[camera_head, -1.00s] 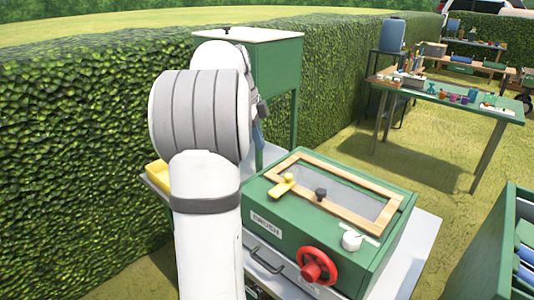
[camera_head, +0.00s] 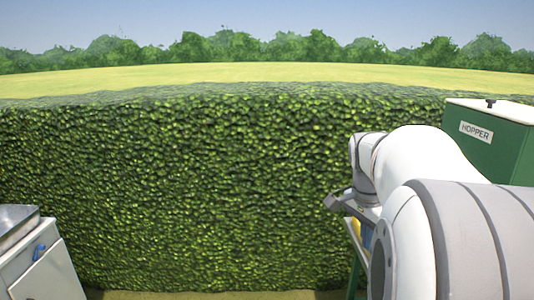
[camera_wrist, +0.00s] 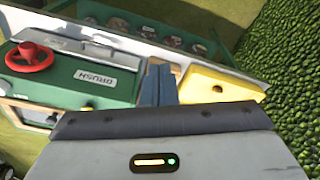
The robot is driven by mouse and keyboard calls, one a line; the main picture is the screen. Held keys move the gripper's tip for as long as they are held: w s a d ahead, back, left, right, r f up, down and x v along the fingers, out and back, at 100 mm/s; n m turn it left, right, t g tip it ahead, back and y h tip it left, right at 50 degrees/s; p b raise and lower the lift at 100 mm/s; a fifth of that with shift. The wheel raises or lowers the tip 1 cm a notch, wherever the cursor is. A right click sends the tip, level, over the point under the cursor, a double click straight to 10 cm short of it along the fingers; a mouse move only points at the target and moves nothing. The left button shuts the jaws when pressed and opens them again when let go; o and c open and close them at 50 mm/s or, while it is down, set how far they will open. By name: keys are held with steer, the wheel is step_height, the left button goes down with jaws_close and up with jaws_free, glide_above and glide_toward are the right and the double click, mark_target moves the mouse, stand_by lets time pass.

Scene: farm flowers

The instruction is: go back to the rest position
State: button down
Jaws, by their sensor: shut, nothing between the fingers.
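My gripper (camera_wrist: 158,84) shows in the wrist view with its two blue-grey fingers together and nothing between them. It hangs above the green machine labelled BRUSH (camera_wrist: 85,85) and a yellow block-like piece (camera_wrist: 215,86) with a dark hole, just right of the fingers. I cannot tell the height between them. In the head view my white and grey arm fills the lower right, and the gripper's fingers are not clearly visible there.
A red handwheel (camera_wrist: 30,57) is on the machine. A green hopper (camera_head: 488,140) stands behind my arm at the right. A tall hedge (camera_head: 200,190) runs across the back. A grey cabinet (camera_head: 45,265) stands at the lower left.

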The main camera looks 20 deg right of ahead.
steer(key=s+a+f+n+t, duration=0.1)
steer(key=s+a+f+n, duration=0.1)
steer(key=a+n, duration=0.3)
steer(key=s+a+f+n+y, duration=0.1)
steer(key=s+a+f+n, duration=0.2)
steer(key=a+n, duration=0.3)
steer(key=s+a+f+n+t, duration=0.1)
steer(key=a+f+n, duration=0.3)
steer(key=a, duration=0.7)
steer(key=shift+s+n+t+y, duration=0.3)
steer(key=shift+s+n+y, duration=0.1)
steer(key=shift+s+n, duration=0.35)
